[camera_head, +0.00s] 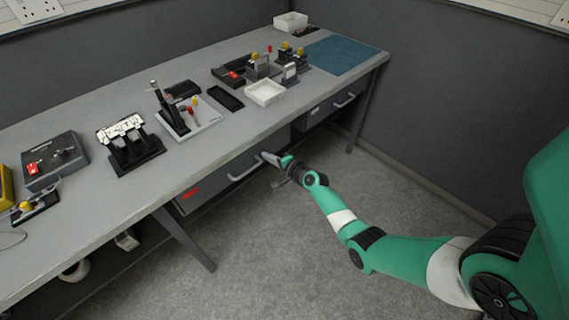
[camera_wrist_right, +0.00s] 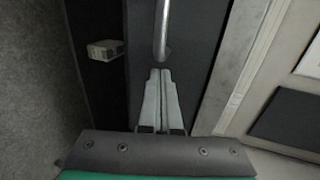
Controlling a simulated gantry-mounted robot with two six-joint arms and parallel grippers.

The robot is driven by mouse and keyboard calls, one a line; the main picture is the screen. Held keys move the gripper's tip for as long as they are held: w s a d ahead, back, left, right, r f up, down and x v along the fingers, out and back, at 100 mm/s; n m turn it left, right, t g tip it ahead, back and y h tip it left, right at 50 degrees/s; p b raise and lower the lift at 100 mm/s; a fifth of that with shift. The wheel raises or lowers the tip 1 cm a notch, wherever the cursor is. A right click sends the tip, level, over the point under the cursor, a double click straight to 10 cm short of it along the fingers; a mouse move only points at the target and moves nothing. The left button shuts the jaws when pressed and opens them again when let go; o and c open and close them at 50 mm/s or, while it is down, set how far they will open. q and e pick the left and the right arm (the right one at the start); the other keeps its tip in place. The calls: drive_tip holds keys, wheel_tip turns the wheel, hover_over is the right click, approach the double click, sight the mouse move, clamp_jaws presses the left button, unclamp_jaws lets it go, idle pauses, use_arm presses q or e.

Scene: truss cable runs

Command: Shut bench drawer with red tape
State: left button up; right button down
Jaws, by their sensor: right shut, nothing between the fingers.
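The bench drawer (camera_head: 215,188) is a dark grey front under the bench top, with a strip of red tape (camera_head: 190,193) near its left end. Its pale bar handle (camera_head: 243,173) also shows in the wrist view (camera_wrist_right: 162,30). I cannot tell how far the drawer stands out from the bench. My right gripper (camera_head: 266,158) is at the drawer front, by the right end of the handle. In the wrist view its two pale fingers (camera_wrist_right: 160,72) are together and empty, in line with the handle's near end. Whether they touch the front is unclear. My left gripper is out of view.
A second drawer with a bar handle (camera_head: 345,101) is farther right under the bench. The bench top (camera_head: 210,152) carries several devices, a white tray (camera_head: 265,93) and a blue mat (camera_head: 342,54). A bench leg (camera_head: 188,240) stands left of the taped drawer. The floor in front is clear.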

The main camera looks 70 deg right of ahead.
drive_tip(key=f+p+v, duration=0.1)
drive_tip(key=p+v, duration=0.3)
drive_tip(key=v, duration=0.9)
drive_tip(key=shift+s+p, duration=0.25)
drive_tip(key=shift+p, duration=0.15)
